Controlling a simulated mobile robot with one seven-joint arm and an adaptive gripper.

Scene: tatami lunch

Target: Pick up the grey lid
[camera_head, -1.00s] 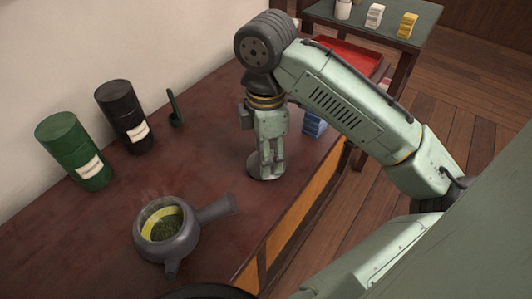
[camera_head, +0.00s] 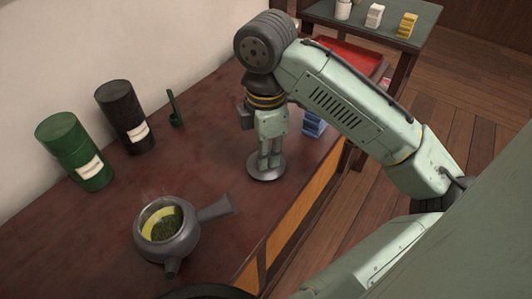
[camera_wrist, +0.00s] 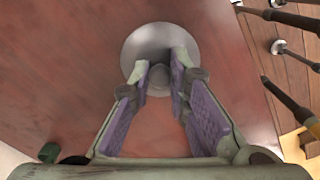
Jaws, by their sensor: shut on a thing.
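The grey lid (camera_head: 255,175), a round disc, is on the dark red-brown table under my gripper (camera_head: 268,164). My gripper points straight down at it, and its fingers are shut on the lid's knob. In the wrist view the lid (camera_wrist: 143,45) appears as a grey metal disc, with my gripper's purple-padded fingers (camera_wrist: 162,78) on either side of its rounded knob. The lid looks flat, and I see no clear gap under it. The grey side-handled teapot (camera_head: 180,242) stands open in front, with green leaves inside.
A green canister (camera_head: 75,150), a black canister (camera_head: 125,115) and a green scoop (camera_head: 175,108) stand near the wall. A blue object (camera_head: 313,122) and red tray (camera_head: 352,58) are behind my arm. Table surface between lid and canisters is clear.

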